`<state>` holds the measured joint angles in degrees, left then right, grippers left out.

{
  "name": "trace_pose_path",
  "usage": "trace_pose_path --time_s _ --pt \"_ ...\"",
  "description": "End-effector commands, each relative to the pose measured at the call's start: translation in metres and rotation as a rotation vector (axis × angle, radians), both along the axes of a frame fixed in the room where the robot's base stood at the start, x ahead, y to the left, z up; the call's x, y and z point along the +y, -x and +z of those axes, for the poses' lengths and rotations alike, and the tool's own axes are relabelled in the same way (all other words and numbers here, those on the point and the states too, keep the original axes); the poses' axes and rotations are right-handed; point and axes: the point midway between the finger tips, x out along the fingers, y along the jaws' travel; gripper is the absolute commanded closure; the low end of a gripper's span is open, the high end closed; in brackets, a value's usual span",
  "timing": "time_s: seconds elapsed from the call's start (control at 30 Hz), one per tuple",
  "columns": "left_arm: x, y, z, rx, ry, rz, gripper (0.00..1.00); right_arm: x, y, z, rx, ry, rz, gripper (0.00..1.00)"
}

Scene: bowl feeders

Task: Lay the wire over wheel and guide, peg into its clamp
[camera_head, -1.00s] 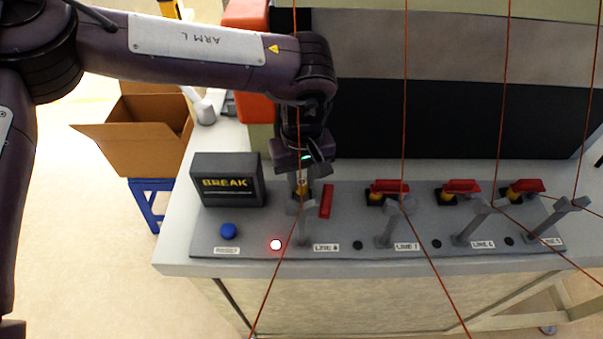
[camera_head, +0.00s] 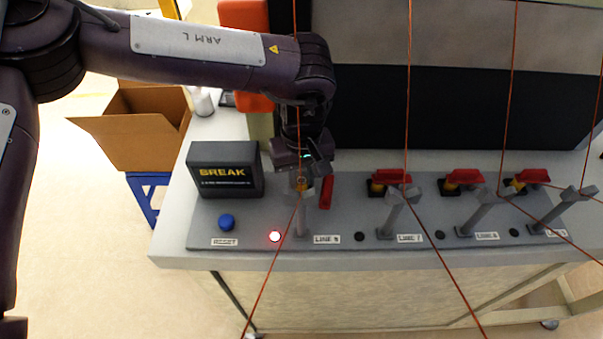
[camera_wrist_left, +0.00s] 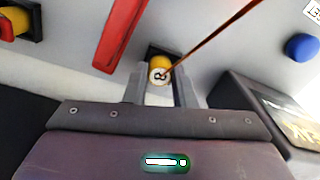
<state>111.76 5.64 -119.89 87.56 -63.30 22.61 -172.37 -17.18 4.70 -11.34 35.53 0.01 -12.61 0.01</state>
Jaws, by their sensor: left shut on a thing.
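My left gripper (camera_head: 300,184) is at the LINE 8 station, at the left end of the grey panel. A black clamp seat (camera_wrist_left: 153,51) shows right behind the peg; how deep the peg sits is hidden. An orange wire (camera_wrist_left: 205,42) runs from the peg to the upper right. The red clamp lever (camera_head: 326,191) stands beside the gripper, turned unlike the other levers. The grey guide post (camera_head: 301,219) is in front; whether the wire rests in it is unclear.
Other stations to the right have red levers (camera_head: 393,176) lying across, guide posts (camera_head: 393,214) and taut wires (camera_head: 408,90). A black BREAK box (camera_head: 224,170), blue button (camera_head: 226,222) and lit red lamp (camera_head: 274,236) are at the left. A cardboard box (camera_head: 125,140) stands beyond the bench.

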Motion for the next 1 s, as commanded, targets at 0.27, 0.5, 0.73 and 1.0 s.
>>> trace_pose_path --time_s 0.27,0.5,0.73,1.0 --pt "0.0 0.0 0.0 0.0 0.0 0.0 0.54 0.0 0.0 0.0 0.0 0.0 0.0 1.0" --pt "0.0 0.0 0.0 0.0 0.0 0.0 0.51 0.001 0.0 0.0 0.0 -0.001 0.001 1.0" --pt "0.0 -0.001 0.017 -0.004 0.001 -0.001 0.51 0.002 0.0 -0.007 0.0 -0.002 0.001 1.0" --pt "0.0 -0.001 0.063 -0.005 0.0 -0.001 0.51 0.004 0.0 -0.015 0.0 -0.005 0.001 1.0"
